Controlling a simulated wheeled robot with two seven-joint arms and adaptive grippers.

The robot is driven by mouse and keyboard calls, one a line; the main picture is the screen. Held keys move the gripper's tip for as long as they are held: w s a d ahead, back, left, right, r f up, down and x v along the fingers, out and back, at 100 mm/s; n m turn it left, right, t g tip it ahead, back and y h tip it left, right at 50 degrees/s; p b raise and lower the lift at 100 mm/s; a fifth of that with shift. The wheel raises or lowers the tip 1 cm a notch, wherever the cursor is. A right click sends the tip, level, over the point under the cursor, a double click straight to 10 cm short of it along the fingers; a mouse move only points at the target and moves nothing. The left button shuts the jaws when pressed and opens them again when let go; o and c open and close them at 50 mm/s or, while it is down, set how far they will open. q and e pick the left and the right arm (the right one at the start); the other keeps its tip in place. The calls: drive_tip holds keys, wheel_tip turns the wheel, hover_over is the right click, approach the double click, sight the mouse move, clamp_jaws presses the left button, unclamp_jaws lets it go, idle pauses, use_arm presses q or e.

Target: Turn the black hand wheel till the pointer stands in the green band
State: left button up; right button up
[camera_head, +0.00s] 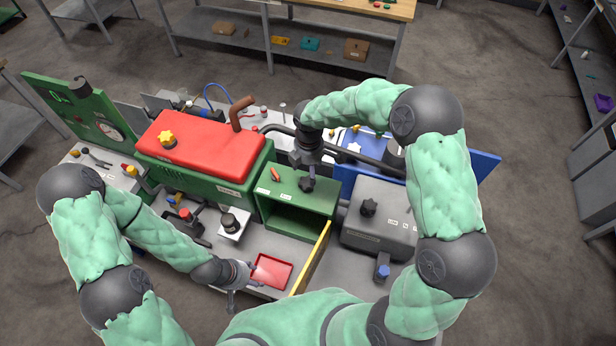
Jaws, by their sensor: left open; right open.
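A dial gauge (110,131) is on the green panel at the far left; its pointer and any green band are too small to read. Black knobs show on top of the green open-fronted box (312,199), on the grey housing (368,207) and on a small white block (230,222); I cannot tell which is the hand wheel. My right gripper (307,172) points down over the green box, close above or at its black knob (306,185); contact is unclear. It is open. My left gripper (240,284) is open, low beside the red tray (272,257).
A yellow-edged upright panel (314,257) stands right of the red tray. A blue panel (482,165) is behind my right arm. Shelves stand at the back.

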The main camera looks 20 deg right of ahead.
sight(308, 182)
drive_tip(key=f, duration=0.5)
drive_tip(key=shift+w+f+p, duration=0.25)
drive_tip(key=shift+f+p, duration=0.05)
drive_tip(key=shift+f, duration=0.05)
drive_tip(key=shift+s+f, duration=0.1)
drive_tip(key=shift+f, duration=0.7)
drive_tip(key=c, duration=1.1)
